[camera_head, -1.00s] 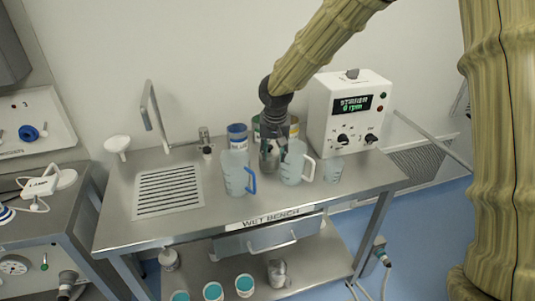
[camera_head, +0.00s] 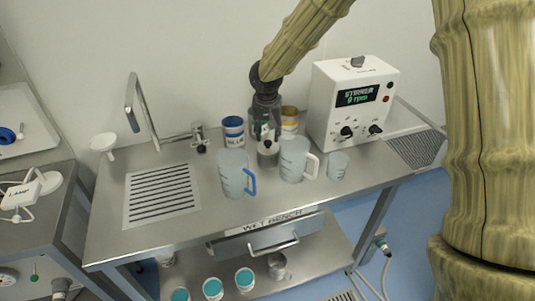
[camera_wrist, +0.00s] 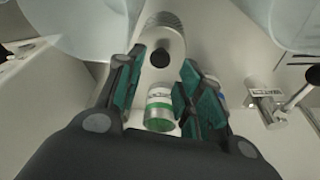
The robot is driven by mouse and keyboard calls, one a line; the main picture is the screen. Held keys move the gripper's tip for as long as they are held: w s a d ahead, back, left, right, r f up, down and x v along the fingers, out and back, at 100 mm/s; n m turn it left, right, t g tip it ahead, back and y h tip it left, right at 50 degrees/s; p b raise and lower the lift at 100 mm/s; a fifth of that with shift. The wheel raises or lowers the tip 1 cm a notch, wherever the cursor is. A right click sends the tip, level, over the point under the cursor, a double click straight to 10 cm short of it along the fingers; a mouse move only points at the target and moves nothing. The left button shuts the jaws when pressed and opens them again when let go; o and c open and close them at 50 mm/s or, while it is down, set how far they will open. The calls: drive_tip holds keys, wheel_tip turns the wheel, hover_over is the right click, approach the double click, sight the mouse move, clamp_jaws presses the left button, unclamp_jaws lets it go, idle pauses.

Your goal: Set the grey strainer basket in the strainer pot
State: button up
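My gripper (camera_head: 266,118) points down over the back of the wet bench, behind two jugs. In the wrist view its teal-padded fingers (camera_wrist: 155,92) are apart, with nothing visibly held between them. A grey metal cylinder (camera_wrist: 164,38) with a black round knob or opening lies just beyond the fingertips; it also shows between the jugs in the head view (camera_head: 267,153). I cannot tell whether it is the strainer pot or the basket. No other piece is clearly recognisable as the strainer basket.
Two translucent jugs (camera_head: 234,174) (camera_head: 294,160) and a beaker (camera_head: 337,166) stand in front. Blue (camera_head: 233,131) and yellow (camera_head: 290,119) tins stand behind. A stirrer box (camera_head: 350,105) is at right, a tap (camera_head: 135,105) at left.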

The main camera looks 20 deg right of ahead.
sight(268, 142)
drive_tip(key=shift+f, duration=0.3)
drive_tip(key=shift+p+x, duration=1.35)
drive_tip(key=shift+x, duration=1.1)
clamp_jaws()
